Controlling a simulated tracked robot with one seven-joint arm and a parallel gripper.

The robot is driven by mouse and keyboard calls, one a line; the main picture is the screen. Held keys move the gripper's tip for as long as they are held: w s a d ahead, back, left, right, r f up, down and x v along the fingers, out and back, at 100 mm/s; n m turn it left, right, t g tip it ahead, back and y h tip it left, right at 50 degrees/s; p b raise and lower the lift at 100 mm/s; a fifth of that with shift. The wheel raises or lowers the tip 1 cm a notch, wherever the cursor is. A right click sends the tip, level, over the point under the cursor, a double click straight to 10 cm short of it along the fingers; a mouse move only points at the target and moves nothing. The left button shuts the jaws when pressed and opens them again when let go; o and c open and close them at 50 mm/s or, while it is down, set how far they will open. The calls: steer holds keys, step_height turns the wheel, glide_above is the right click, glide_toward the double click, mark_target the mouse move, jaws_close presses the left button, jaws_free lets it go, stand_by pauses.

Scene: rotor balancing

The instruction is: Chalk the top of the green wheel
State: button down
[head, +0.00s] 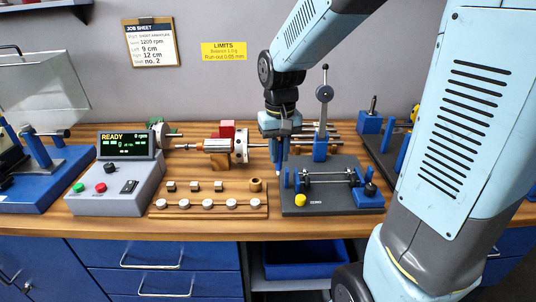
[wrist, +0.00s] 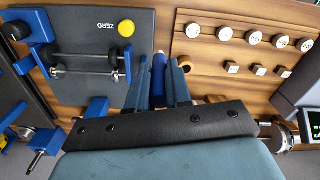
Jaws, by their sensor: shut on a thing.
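My gripper (head: 280,158) points down over the bench, just behind the left part of the dark plate. In the wrist view its fingers (wrist: 160,78) are closed around a slim blue stick (wrist: 158,66) with a pale end, which looks like a chalk or marker. In the head view its pale tip (head: 278,173) shows below the fingers, apart from anything. I cannot make out a green wheel for certain. Only small green parts (head: 174,135) show behind the control box, by a grey disc; what they belong to is partly hidden.
The dark plate (head: 330,204) carries a rod between blue posts and a yellow button (head: 300,200). A wooden tray (head: 209,205) of pale discs and small blocks lies left of it. The control box (head: 128,170) reads READY. A lathe-like spindle (head: 218,146) stands behind the tray.

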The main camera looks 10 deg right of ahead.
steer(key=s+d+r, duration=0.2)
steer(key=s+r, duration=0.2)
steer(key=r, duration=0.4)
steer(key=shift+d, duration=0.25)
stand_by(0.4)
steer(key=shift+w, duration=0.1)
